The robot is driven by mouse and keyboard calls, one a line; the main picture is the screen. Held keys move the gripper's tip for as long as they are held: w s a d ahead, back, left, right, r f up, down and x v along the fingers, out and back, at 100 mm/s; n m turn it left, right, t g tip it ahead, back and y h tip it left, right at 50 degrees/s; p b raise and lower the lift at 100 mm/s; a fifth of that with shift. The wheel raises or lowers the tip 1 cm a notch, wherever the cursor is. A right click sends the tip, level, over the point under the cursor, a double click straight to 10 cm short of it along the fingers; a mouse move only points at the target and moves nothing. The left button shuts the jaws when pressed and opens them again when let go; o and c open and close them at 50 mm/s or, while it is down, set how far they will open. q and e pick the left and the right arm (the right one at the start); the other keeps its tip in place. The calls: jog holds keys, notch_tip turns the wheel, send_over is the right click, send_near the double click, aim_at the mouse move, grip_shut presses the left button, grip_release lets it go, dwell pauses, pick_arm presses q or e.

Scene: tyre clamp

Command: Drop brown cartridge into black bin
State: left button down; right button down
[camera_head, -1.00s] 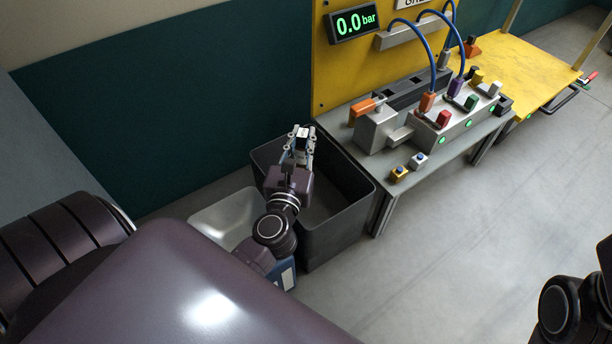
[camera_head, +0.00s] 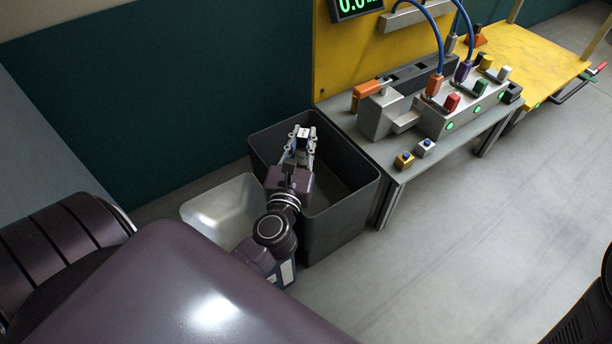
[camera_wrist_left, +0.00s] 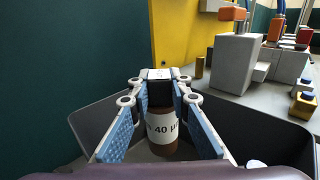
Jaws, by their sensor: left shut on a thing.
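My left gripper (camera_head: 301,137) is over the opening of the black bin (camera_head: 345,222) in the head view. It is shut on the brown cartridge (camera_wrist_left: 162,140), which has a black top and a white label reading about "40". In the left wrist view the cartridge stands roughly upright between the blue-padded fingers (camera_wrist_left: 159,80). The black bin's walls (camera_wrist_left: 262,130) show on both sides of the fingers. In the head view the gripper hides most of the cartridge.
A pale, lighter bin (camera_head: 212,212) stands left of the black bin. A grey bench (camera_head: 392,165) with a clamp fixture, coloured buttons and blue hoses stands to the right. A dark green wall (camera_head: 130,110) is behind.

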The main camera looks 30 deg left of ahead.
pick_arm(q)
jog(key=c, duration=1.7)
grip_release()
jog(key=shift+s, duration=0.1)
jog(key=v, duration=1.2)
